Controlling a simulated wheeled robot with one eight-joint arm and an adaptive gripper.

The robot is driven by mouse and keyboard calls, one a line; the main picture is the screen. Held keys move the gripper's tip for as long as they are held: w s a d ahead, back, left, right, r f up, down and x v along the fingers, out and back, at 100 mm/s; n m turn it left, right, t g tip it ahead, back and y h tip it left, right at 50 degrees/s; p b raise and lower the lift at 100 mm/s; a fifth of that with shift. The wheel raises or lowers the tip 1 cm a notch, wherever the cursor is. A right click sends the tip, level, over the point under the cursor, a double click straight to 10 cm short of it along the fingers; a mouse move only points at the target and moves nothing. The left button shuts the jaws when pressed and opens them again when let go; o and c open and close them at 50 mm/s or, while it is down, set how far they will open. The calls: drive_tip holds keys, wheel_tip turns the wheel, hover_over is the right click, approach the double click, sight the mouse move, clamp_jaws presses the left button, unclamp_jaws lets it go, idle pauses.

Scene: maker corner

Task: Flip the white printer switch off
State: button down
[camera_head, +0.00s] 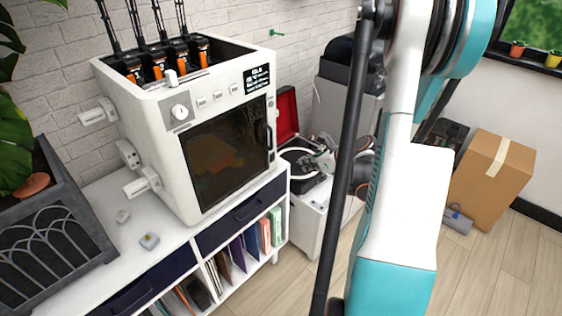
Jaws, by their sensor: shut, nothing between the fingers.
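The white printer (152,123) stands on the white shelf unit, with a dark window in its front door. A small white upright piece, possibly the switch (171,78), sticks up at its top front edge. Below it is a round white knob (180,112) on a grey plate, with several small white buttons to its right. Which of these is the switch, and its on or off position, is too small to tell. My gripper (318,160) is to the right of the printer, apart from it, in front of the turntable. It looks shut and empty; my arm partly hides it.
White spool holders (97,113) jut from the printer's left side. A dark planter (55,235) stands at left. The turntable (301,165) has a raised red lid. A cardboard box (492,180) is at right.

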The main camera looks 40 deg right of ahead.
drive_tip(key=b, duration=0.4)
approach(273, 161)
drive_tip(key=shift+f+x, duration=0.2)
drive_tip(key=shift+x, duration=2.25)
drive_tip(key=shift+s, duration=0.15)
drive_tip(key=shift+w+a+r+g+p, duration=0.1)
drive_tip(key=shift+w+r+g+p, duration=0.2)
drive_tip(key=shift+p, duration=0.1)
drive_tip(key=shift+f, duration=0.15)
